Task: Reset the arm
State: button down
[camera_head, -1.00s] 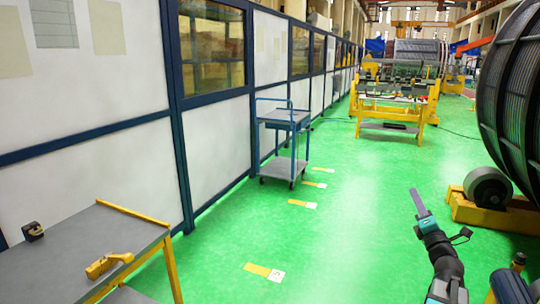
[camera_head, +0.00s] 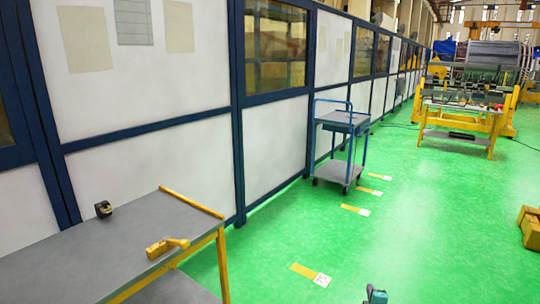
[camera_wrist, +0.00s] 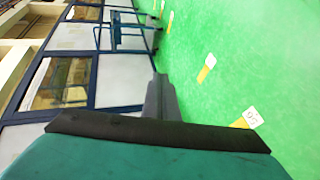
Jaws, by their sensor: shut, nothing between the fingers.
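My gripper (camera_wrist: 160,84) shows in the wrist view, with its grey fingers together and nothing between them. The teal housing with a dark edge fills the bottom of that view. In the head view only a small teal part of my arm shows at the bottom edge, right of centre. The rest of the arm is out of that view. The gripper is over the green floor, apart from any object.
A grey-topped table (camera_head: 110,250) with a yellow tool (camera_head: 167,246) and a small black object (camera_head: 103,209) stands at lower left. A blue trolley (camera_head: 340,128) stands along the panelled wall (camera_head: 170,165). A yellow workbench (camera_head: 462,115) stands further back. The green floor (camera_head: 430,220) is open.

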jog(key=s+a+f+m+g, duration=0.2)
jog(key=s+a+f+g, duration=0.1)
jog(key=s+a+f, duration=0.4)
jog(key=s+a+f+m+g+y, duration=0.1)
jog(key=s+a+f+g, duration=0.15)
jog(key=s+f, duration=0.45)
jog(key=s+a+f+m+g, duration=0.25)
jog(key=a+f, duration=0.35)
jog(key=f, duration=0.5)
jog(key=s+a+f+m+g+y, duration=0.1)
jog(key=s+m+g, duration=0.3)
jog(key=s, duration=1)
jog(key=s+a+f+m+g+y, duration=0.1)
jog(key=s+a+m+g, duration=0.3)
jog(key=s, duration=1)
jog(key=f+m+g, duration=0.1)
jog(key=g, duration=0.2)
jog(key=shift+s+g, duration=0.3)
jog(key=shift+s, duration=0.05)
